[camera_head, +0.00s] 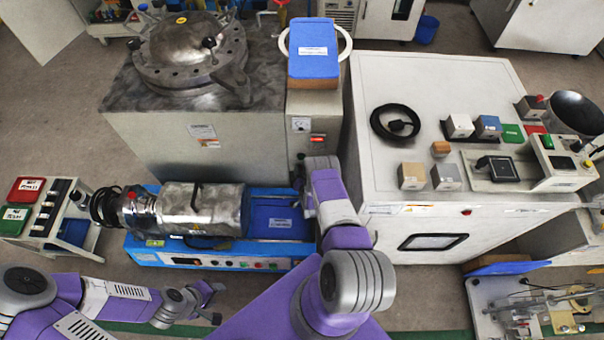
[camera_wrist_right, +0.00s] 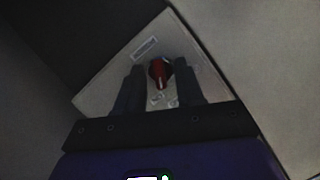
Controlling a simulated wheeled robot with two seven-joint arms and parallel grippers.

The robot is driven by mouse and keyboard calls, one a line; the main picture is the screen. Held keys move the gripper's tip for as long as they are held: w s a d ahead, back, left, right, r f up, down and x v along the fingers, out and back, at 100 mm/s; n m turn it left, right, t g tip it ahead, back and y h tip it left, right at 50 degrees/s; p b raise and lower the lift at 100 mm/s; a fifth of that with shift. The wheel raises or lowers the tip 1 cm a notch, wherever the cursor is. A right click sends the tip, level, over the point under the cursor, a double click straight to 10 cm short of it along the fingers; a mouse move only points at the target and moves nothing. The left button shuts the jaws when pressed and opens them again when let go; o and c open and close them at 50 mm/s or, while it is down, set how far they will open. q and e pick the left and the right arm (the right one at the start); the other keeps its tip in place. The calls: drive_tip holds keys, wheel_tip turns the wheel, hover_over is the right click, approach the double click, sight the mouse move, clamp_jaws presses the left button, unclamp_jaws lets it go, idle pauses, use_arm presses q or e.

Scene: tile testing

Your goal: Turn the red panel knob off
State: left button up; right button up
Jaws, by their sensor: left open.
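The red panel knob (camera_wrist_right: 158,72) shows in the right wrist view on a pale plate (camera_wrist_right: 108,88) with a small label. My right gripper (camera_wrist_right: 159,66) is open, with one dark finger on each side of the knob and a visible gap to it. How deep the fingers reach around the knob is hard to tell. In the head view my right wrist is at the front of the steel-topped machine (camera_head: 150,135), below its lit red display (camera_head: 318,138); the knob is hidden there. My left gripper (camera_head: 212,303) is open and empty at the lower left.
A blue-based bench device with a metal cylinder (camera_head: 190,208) stands left of my right arm. A large white cabinet (camera_head: 365,75) stands close on the right. A stand with red and green boxes (camera_head: 28,190) is at the far left. The wrist view is dark.

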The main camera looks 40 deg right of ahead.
drive_tip(key=shift+c, duration=0.3)
clamp_jaws()
drive_tip(key=shift+r, duration=0.1)
drive_tip(key=shift+w+a+n+g+h, duration=0.1)
drive_tip(key=shift+n+g+h, duration=0.6)
drive_tip(key=shift+n, duration=0.65)
drive_tip(key=shift+w+a+n+g+h, duration=0.1)
drive_tip(key=shift+n+g+h, duration=0.45)
drive_tip(key=shift+n+h, duration=0.55)
drive_tip(key=shift+w+a+n+g+h, duration=0.1)
drive_tip(key=shift+n+g+h, duration=0.5)
drive_tip(key=shift+n, duration=0.95)
drive_tip(key=shift+o, duration=0.3)
unclamp_jaws()
